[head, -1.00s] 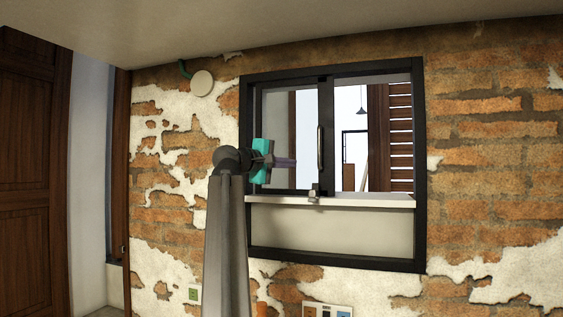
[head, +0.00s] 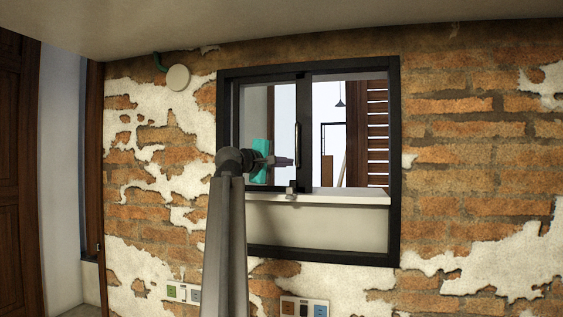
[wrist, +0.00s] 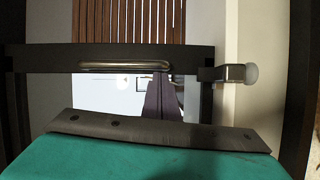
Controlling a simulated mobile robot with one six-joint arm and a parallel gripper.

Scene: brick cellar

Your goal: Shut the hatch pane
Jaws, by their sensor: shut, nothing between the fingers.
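The hatch pane (head: 304,105) is glass in a dark frame and stands over the left half of the hatch. Its upright dark handle (head: 298,146) sits on the pane's right stile. In the wrist view the handle (wrist: 123,65) runs across the stile (wrist: 40,60). My gripper (head: 291,162) is shut and empty, in front of the pane, its tip just left of the handle's lower part in the picture. In the wrist view my gripper's purple fingers (wrist: 160,97) reach up toward the handle. Contact cannot be told.
The black hatch frame (head: 393,150) is set in a brick wall. Through its right half I see a room with wooden slats (head: 377,130). A pale sill (head: 350,198) crosses below, with a small metal catch (head: 291,188) at the pane's foot. Sockets (head: 305,308) are lower down.

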